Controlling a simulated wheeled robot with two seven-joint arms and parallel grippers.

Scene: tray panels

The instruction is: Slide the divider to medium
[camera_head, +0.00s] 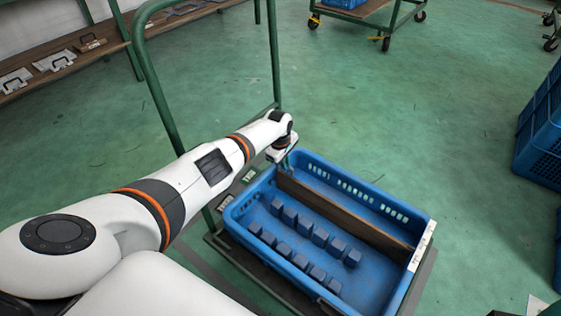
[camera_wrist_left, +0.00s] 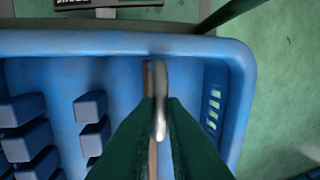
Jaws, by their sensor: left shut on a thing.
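The divider (camera_head: 345,215) is a long brown board standing in the blue tray (camera_head: 375,290). It runs lengthwise, with a narrow empty lane on its far side and a wider space on its near side. My left gripper (camera_head: 284,157) is at the divider's left end, by the tray's short wall. In the left wrist view its dark green fingers (camera_wrist_left: 160,112) are shut on a pale, rounded piece at the divider (camera_wrist_left: 151,80). The fingers hide part of the board. The right gripper is not in view.
Several blue blocks (camera_head: 320,237) stand in rows in the wider space, apart from the divider. A white strip (camera_head: 423,243) marks the right rim. A green cart frame (camera_head: 275,55) rises behind my arm. Blue crates (camera_head: 545,130) stand at the right.

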